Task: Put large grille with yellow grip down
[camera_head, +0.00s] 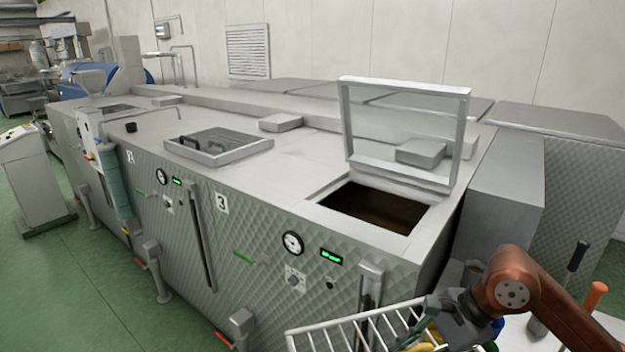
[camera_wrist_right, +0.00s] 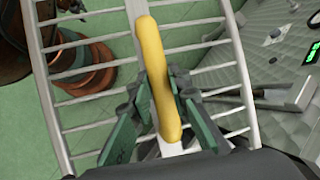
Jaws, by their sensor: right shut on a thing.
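The large grille (camera_head: 340,321) is a pale metal frame with parallel bars, at the bottom of the head view, in front of the machine's quilted side. Part of it is cut off by the picture edge. Its yellow grip (camera_wrist_right: 155,75) runs lengthwise in the right wrist view. My right gripper (camera_wrist_right: 162,108) is shut on this grip, with a green-padded finger on each side. In the head view the right gripper (camera_head: 458,326) is at the lower right, over the grille. The grille is held in the air, with green floor showing between its bars. My left gripper is not in view.
The long steel machine (camera_head: 290,165) fills the middle, with one hatch (camera_head: 375,208) open and its glazed lid (camera_head: 403,125) raised. A closed hatch (camera_head: 218,146) lies further left. Black and orange handles (camera_head: 596,296) stand at the lower right. Green floor (camera_head: 110,300) is free at left.

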